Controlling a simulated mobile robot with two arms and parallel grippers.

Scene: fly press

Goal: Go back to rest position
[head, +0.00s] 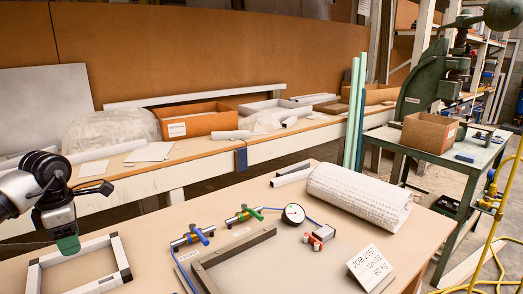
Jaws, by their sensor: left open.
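My left gripper (68,240) is at the left edge, above the near table beside a pale rectangular frame (80,262). It is open, with nothing visible held in it. A green tip shows at its lower end; the arm comes in from the left edge. My right gripper is out of view. The green fly press (425,82) stands at the right on a green bench (432,150), far from my gripper.
The near table (150,225) holds a textured white roll (360,193), a "JOB 2057" card (370,267), a round gauge (293,214), valves with blue and green handles (192,238) and a dark frame (237,247). A cardboard box (429,132) sits by the press.

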